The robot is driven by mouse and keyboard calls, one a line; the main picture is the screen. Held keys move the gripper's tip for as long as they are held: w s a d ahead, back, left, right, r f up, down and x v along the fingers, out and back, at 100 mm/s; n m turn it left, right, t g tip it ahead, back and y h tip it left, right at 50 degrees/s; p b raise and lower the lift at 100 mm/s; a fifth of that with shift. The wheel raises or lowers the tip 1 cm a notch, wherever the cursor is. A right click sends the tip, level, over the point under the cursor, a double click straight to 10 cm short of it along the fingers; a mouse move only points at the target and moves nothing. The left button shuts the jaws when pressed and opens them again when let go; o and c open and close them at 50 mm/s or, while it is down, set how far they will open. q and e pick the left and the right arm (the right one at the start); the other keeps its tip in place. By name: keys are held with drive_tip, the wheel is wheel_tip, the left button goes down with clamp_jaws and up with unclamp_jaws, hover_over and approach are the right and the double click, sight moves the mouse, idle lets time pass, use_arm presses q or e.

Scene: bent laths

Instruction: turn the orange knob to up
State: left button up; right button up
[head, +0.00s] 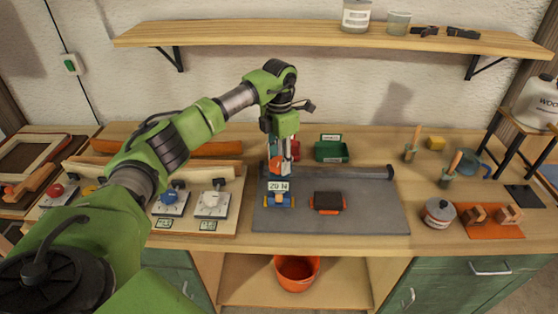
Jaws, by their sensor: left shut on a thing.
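The orange knob (89,190) sits on the knob panel at the left of the bench, between a red knob (57,190) and a blue knob (171,197). It is partly hidden by my left arm, and its pointing direction cannot be read. My left gripper (277,164) is well to the right of the panel, pointing down over the left part of the grey mat. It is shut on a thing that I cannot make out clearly. My right gripper is not in view.
A white knob (213,198) ends the panel. A grey mat (370,217) holds a dark bar (345,172), a "20 N" sign (278,186) and a dark block (328,202). A green bin (332,151) stands behind. A shelf (240,36) runs above.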

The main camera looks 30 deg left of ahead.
sight(279, 161)
use_arm(q)
drive_tip(key=n, duration=0.4)
drive_tip(key=shift+n, duration=0.4)
drive_tip(key=n, duration=1)
drive_tip(key=shift+n, duration=0.4)
drive_tip(key=n, duration=0.4)
drive_tip(key=shift+n, duration=0.4)
drive_tip(key=o, duration=1.1)
drive_tip(key=shift+r, duration=0.15)
wheel_tip(279, 161, up, 12)
